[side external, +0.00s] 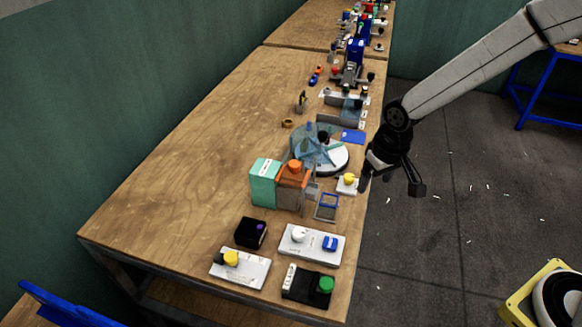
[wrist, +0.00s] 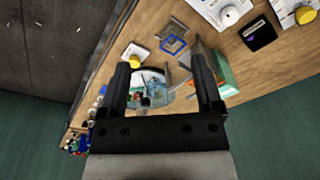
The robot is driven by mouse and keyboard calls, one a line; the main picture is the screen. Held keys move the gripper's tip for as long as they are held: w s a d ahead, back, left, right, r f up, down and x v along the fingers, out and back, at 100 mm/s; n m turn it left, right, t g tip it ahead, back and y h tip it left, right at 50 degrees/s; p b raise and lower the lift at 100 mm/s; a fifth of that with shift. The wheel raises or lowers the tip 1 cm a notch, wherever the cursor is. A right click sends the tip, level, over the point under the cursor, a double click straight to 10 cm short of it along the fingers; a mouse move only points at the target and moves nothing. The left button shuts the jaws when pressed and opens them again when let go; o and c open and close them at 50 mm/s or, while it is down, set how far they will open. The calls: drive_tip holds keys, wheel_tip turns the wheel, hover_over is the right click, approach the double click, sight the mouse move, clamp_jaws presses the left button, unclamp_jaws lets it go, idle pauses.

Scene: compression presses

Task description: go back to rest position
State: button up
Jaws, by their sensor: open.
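My gripper (side external: 390,186) hangs off the right edge of the wooden table (side external: 190,150) in the side external view, beside a white block with a yellow knob (side external: 348,183). In the wrist view, my gripper (wrist: 166,88) has its two dark fingers spread apart with nothing held between them. Between and beyond the fingers, the wrist view shows the table top, the yellow-knobbed block (wrist: 134,57) and a round white base under a clear blue cover (wrist: 152,85). That round base (side external: 335,158) is left of my gripper in the side external view.
A teal box (side external: 264,183) and an orange-topped bottle (side external: 293,180) stand left of the gripper. A blue-framed stand (side external: 327,206) and several button boxes, one with a green button (side external: 325,285), sit nearer. The table's left part is clear. A yellow-edged machine (side external: 545,295) stands lower right.

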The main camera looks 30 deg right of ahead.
drive_tip(key=s+d+r+t, duration=0.1)
drive_tip(key=s+d+r, duration=0.1)
drive_tip(key=s+d, duration=0.5)
drive_tip(key=s, duration=0.3)
drive_tip(key=shift+s+d+r, duration=0.25)
drive_tip(key=shift+s+r, duration=0.05)
drive_tip(key=shift+s, duration=0.1)
